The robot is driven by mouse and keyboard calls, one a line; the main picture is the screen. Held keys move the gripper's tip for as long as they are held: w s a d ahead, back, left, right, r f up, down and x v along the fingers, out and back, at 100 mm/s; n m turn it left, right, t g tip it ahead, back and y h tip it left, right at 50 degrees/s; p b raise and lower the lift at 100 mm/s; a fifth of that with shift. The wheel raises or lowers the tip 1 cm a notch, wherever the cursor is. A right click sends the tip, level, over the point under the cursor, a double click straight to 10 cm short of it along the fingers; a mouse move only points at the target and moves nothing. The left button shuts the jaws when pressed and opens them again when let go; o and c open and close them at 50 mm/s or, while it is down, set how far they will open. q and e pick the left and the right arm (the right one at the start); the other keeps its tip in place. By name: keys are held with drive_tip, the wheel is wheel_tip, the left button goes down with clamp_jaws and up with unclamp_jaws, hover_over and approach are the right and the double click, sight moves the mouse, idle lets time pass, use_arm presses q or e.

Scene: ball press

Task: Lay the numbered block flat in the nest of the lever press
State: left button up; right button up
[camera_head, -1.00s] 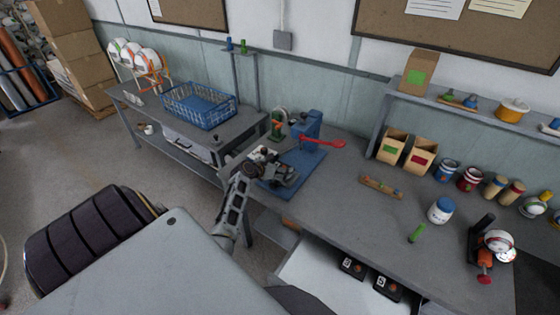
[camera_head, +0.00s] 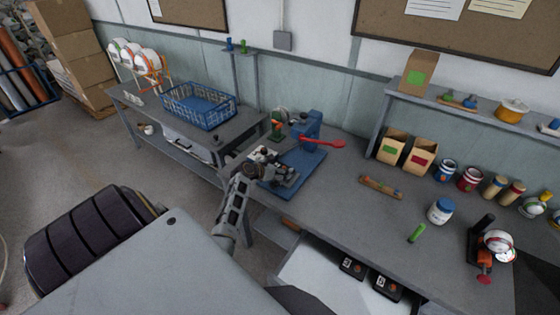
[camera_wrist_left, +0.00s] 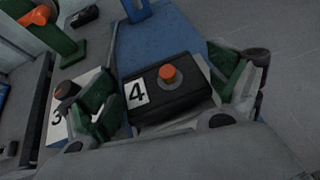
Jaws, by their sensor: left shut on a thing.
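My left gripper (camera_head: 285,176) is over the blue base (camera_head: 309,163) of the lever press (camera_head: 308,128), on its left front part. The press has a red lever (camera_head: 326,143) pointing right. In the left wrist view the gripper (camera_wrist_left: 170,92) is shut on a black block (camera_wrist_left: 190,99) with an orange-red knob on top and a white label reading 4. The block lies between the green finger pads, over the blue base (camera_wrist_left: 160,45). Its underside and the nest are hidden, so contact cannot be told. My right gripper is not in view.
Black numbered blocks (camera_head: 353,268) sit under the bench. A wooden strip (camera_head: 381,187), a green cylinder (camera_head: 416,233) and a white jar (camera_head: 440,211) stand right of the press. The bench front between is clear.

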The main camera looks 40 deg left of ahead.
use_arm(q)
drive_tip(key=shift+p, duration=1.1)
idle(1.6)
drive_tip(key=shift+f+b, duration=0.35)
drive_tip(key=shift+f, duration=0.4)
idle(0.6)
drive_tip(key=o, duration=0.8)
drive_tip(key=shift+c, duration=0.2)
drive_tip(key=shift+s+r, duration=0.1)
drive_tip(key=shift+s, duration=0.05)
drive_tip(key=v, duration=1.1)
drive_tip(key=shift+s+r, duration=0.15)
drive_tip(key=shift+s, duration=0.15)
idle(0.3)
